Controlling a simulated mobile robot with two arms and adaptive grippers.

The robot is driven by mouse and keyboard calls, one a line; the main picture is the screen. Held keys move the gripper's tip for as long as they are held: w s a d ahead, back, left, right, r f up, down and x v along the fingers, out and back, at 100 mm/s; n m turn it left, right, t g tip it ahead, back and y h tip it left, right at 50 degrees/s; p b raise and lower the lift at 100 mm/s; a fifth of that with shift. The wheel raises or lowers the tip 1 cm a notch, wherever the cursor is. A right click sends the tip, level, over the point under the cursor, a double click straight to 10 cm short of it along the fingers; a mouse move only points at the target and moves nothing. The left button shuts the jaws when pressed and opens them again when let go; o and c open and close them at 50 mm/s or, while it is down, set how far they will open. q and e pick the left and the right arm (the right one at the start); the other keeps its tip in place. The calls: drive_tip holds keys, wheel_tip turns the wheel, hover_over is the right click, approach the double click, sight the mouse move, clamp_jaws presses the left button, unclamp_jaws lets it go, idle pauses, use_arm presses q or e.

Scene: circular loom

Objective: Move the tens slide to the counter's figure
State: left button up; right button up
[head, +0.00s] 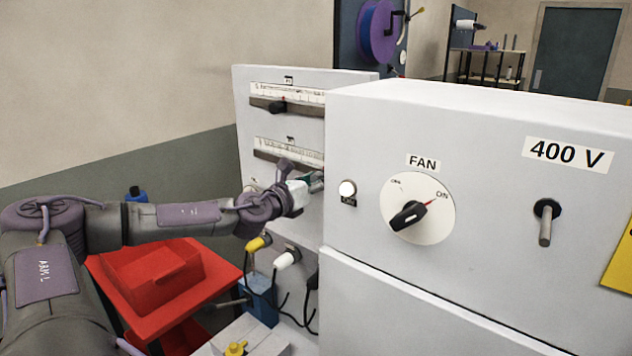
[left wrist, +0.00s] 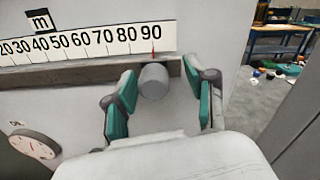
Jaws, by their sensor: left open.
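The tens slide's scale (left wrist: 85,42) shows in the left wrist view, marked m, with figures readable from 20 to 90. Its grey round knob (left wrist: 154,81) stands with the red pointer at about 90. My left gripper (left wrist: 161,92) is open, with its teal finger pads on either side of the knob; I cannot tell whether they touch it. In the head view the lower scale (head: 290,152) is on the grey panel, and my left gripper (head: 314,181) is at its right end, covering the knob. I cannot make out a counter's figure.
An upper scale (head: 287,95) has a black knob (head: 278,107) left of its middle. A grey cabinet (head: 480,120) with a FAN dial (head: 418,208) and a lever (head: 545,222) stands close right of my gripper. A red bin (head: 150,273) is below my arm.

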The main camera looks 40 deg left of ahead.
use_arm(q)
drive_tip(key=shift+s+a, duration=0.1)
drive_tip(key=shift+s, duration=0.3)
drive_tip(key=s+d, duration=0.1)
drive_tip(key=s, duration=1)
drive_tip(key=shift+d, duration=0.3)
